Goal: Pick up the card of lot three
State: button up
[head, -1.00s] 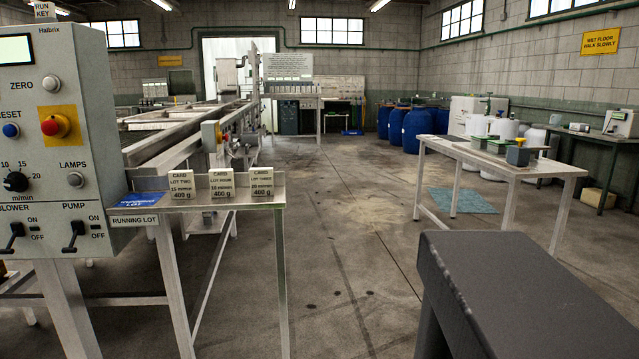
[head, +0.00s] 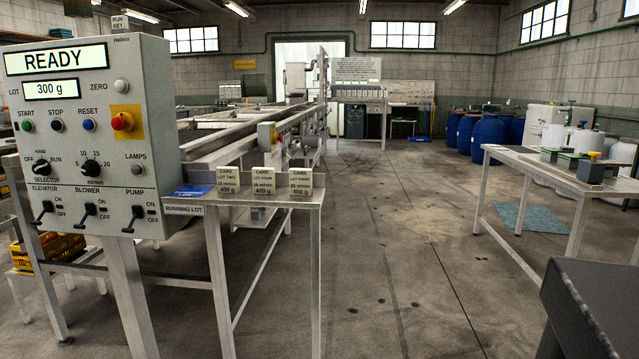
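The card of lot three (head: 301,182) stands upright at the right end of a row of three cards on a narrow metal stand. The card of lot four (head: 263,181) is in the middle and the card of lot two (head: 228,180) is on the left. All three look alike, pale with dark print. The stand (head: 313,201) carries a "RUNNING LOT" label and a blue plate (head: 192,191) at its left. My gripper is not in view.
A grey control panel (head: 145,75) reading READY stands left of the cards. The sizer line (head: 215,145) runs behind them. A white table (head: 508,156) with containers stands at right. Open floor (head: 400,260) lies between. A dark grey form fills the lower right corner.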

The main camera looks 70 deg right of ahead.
aim_at(301, 178)
jog(key=z, duration=0.85)
jog(key=i, duration=1)
jog(key=u, duration=0.05)
